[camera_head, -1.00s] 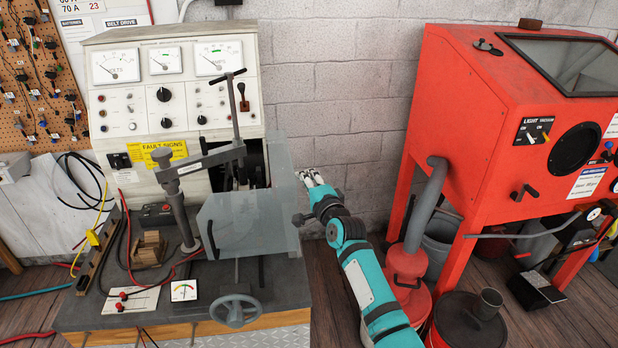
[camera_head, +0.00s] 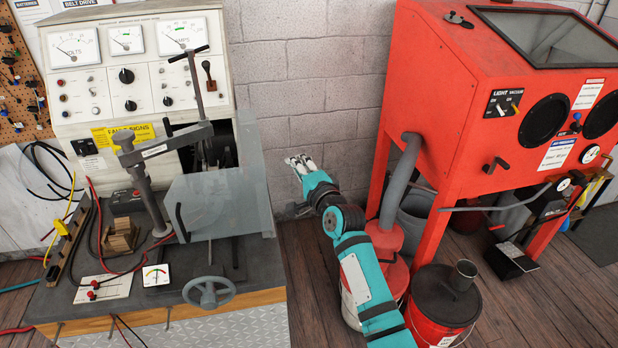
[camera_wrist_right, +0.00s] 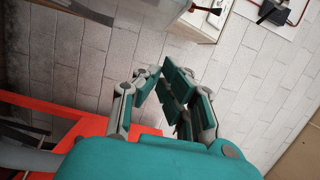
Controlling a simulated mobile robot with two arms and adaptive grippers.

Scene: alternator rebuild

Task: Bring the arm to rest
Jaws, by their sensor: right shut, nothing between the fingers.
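My right arm (camera_head: 363,285) is teal and reaches up from the bottom of the head view into the gap between the test bench and the red cabinet. Its gripper (camera_head: 299,161) is in front of the grey block wall, just right of the bench's clear guard. In the right wrist view the fingers of my right gripper (camera_wrist_right: 180,88) are close together with nothing between them. The gripper touches nothing that I can see. My left gripper is in neither view.
The test bench (camera_head: 60,303) with gauges, a clear guard (camera_head: 215,205) and a handwheel (camera_head: 209,292) stands left. The red cabinet (camera_head: 440,100) stands right. A grey hose (camera_head: 402,180) and a red bucket (camera_head: 440,318) are close right of my arm.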

